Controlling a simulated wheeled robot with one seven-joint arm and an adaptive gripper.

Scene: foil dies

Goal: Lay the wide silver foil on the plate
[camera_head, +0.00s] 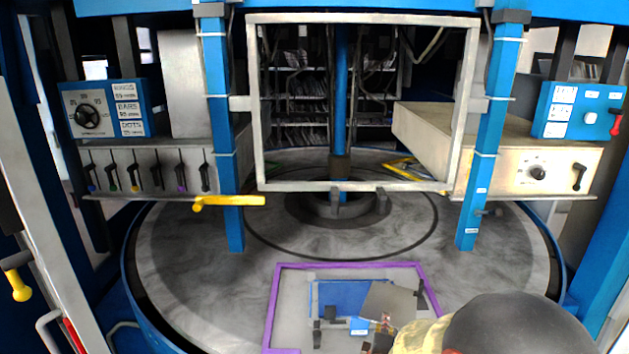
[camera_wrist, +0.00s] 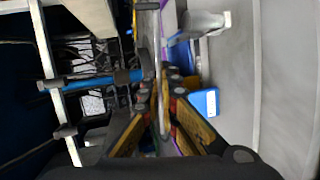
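A flat silver-grey sheet, apparently the wide silver foil (camera_head: 388,300), is tilted over the right part of a purple-framed bed (camera_head: 272,308) in the head view. In the wrist view the foil (camera_wrist: 158,50) shows nearly edge-on as a thin pale strip between my fingers. My gripper (camera_wrist: 162,97) is closed on it; in the head view my gripper (camera_head: 384,328) is at the foil's lower edge, partly hidden by my arm. A blue rectangle (camera_head: 338,297) lies inside the frame, partly covered by the foil. I cannot tell which surface is the plate.
The bed sits on a round grey table (camera_head: 200,270). A metal frame (camera_head: 360,187) stands upright behind it between blue posts. A yellow handle (camera_head: 228,201) projects at the left post. Control boxes flank the table. Small dark and blue fixtures (camera_head: 358,326) sit at the bed's front.

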